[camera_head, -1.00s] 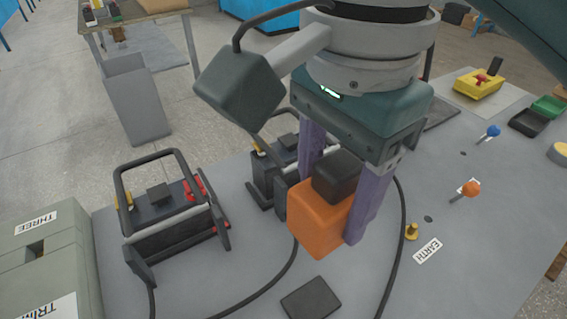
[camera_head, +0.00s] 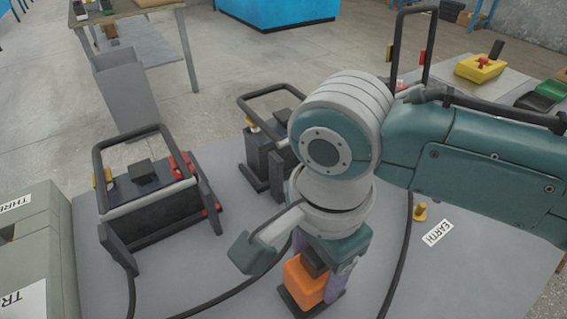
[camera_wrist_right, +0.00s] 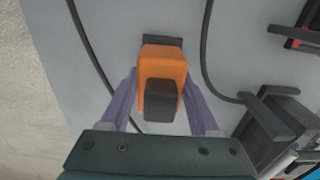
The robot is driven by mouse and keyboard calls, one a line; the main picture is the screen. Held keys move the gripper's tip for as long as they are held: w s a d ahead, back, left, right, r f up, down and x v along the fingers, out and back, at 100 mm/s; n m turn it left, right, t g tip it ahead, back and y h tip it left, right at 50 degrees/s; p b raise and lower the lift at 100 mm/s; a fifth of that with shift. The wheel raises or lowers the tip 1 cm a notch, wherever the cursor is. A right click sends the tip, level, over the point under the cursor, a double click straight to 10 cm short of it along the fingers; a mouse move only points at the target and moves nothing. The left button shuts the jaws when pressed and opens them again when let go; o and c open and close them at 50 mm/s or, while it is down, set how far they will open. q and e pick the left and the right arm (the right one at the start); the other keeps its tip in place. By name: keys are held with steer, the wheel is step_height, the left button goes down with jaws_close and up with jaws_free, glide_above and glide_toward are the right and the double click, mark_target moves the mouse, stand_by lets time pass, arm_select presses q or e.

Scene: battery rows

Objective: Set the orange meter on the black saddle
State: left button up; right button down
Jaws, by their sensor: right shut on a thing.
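The orange meter (camera_head: 304,283), a block with a black top part, is between the purple fingers of my right gripper (camera_head: 312,284), which is shut on it. The meter is low over the black saddle (camera_head: 287,301), a flat dark pad on the grey bench. The meter hides most of the saddle. In the right wrist view, the meter (camera_wrist_right: 162,62) is between the fingers (camera_wrist_right: 161,88), and a strip of the saddle (camera_wrist_right: 162,42) shows past its far end. I cannot tell whether meter and saddle touch. My left gripper is not in view.
Two black batteries with handle frames (camera_head: 150,185) (camera_head: 268,150) stand to the left and behind. Black cables (camera_head: 400,260) run on both sides of the saddle. A brass post (camera_head: 420,211) and an EARTH label (camera_head: 437,233) are to the right. A grey-green case (camera_head: 40,240) stands at far left.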

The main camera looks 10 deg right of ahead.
steer(key=shift+f, duration=0.8)
steer(key=shift+c, duration=0.6)
jaws_free()
steer(key=shift+f, duration=0.1)
